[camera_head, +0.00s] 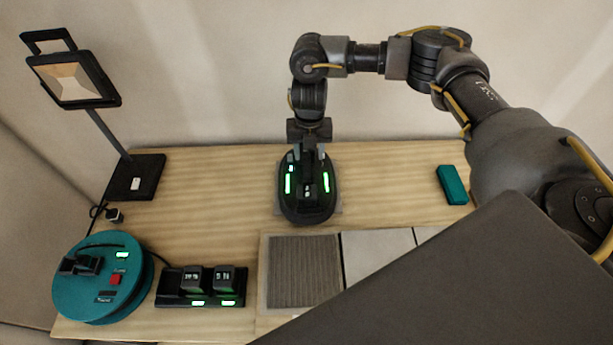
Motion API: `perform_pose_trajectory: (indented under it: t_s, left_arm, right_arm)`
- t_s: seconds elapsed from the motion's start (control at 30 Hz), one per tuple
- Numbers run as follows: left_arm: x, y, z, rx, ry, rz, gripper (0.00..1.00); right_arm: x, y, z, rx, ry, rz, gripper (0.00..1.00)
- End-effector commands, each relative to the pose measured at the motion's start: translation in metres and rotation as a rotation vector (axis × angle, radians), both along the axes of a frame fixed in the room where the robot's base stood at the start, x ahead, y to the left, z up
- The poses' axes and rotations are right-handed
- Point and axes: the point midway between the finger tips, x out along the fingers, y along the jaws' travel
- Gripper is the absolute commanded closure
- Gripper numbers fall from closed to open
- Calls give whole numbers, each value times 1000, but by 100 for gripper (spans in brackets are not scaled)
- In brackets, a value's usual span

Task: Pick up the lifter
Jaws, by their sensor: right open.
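The lifter (306,207) is a dark oval device with green lit strips on both sides. It sits on a light plate or tile near the middle of the wooden table. My right gripper (308,158) points down over the back part of the lifter. Its jaws are open, and the fingertips are partly hidden against the dark device, so I cannot tell whether they touch it. My left gripper does not show.
A teal round device (101,285) stands front left beside a charger with two batteries (208,283). A work lamp (75,80) stands back left. A ribbed adhesive bed (303,272) and pale tiles (372,254) lie in front. A teal block (452,185) lies right.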

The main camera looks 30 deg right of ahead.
Motion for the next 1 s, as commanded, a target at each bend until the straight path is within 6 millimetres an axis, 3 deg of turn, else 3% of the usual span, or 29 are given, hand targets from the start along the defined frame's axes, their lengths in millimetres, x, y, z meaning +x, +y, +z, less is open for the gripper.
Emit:
perform_pose_trajectory:
  t_s: [0.27,0.6,1.0]
  left_arm:
    - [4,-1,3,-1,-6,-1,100]
    - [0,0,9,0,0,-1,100]
    - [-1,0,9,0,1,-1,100]
  right_arm:
    - [0,2,-9,2,1,1,53]
    - [0,7,-52,1,2,-1,53]
    - [1,7,-56,0,-1,1,53]
